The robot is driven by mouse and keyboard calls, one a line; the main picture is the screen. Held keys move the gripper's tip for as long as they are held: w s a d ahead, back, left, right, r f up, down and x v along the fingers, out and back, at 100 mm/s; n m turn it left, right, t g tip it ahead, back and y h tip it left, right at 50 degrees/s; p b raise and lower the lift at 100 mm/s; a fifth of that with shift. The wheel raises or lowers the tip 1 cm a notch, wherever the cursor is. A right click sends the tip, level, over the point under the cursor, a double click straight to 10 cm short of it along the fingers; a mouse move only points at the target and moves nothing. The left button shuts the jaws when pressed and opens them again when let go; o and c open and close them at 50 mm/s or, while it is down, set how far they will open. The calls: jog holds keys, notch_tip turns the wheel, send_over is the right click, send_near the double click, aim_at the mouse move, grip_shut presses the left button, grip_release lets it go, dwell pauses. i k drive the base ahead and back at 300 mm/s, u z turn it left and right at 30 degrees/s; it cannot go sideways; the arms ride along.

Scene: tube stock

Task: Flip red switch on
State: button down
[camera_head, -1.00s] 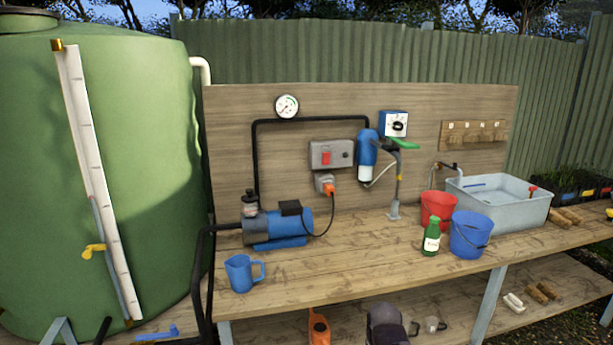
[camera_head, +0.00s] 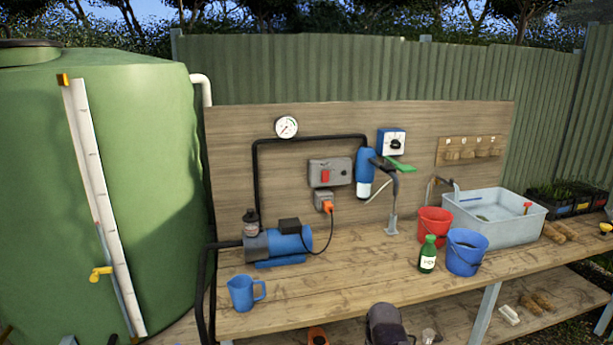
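The red switch (camera_head: 325,175) is a small red rocker on a grey box (camera_head: 340,171) fixed to the wooden back panel, above the bench. A dark round knob or button sits beside it on the same box. Whether the rocker is on or off cannot be told at this size. An orange plug (camera_head: 328,208) sits in a socket under the box, and its black cord runs down to the blue pump (camera_head: 290,243). My gripper is not in view.
The wooden bench (camera_head: 340,290) holds a blue jug (camera_head: 242,293), green bottle (camera_head: 428,254), red bucket (camera_head: 434,224), blue bucket (camera_head: 467,252) and grey sink (camera_head: 495,217). A blue filter (camera_head: 365,173) hangs right of the box. A green tank (camera_head: 100,190) stands left.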

aim_at(324, 178)
jog(key=z, duration=1.5)
jog(key=i, duration=0.9)
jog(key=u, duration=0.85)
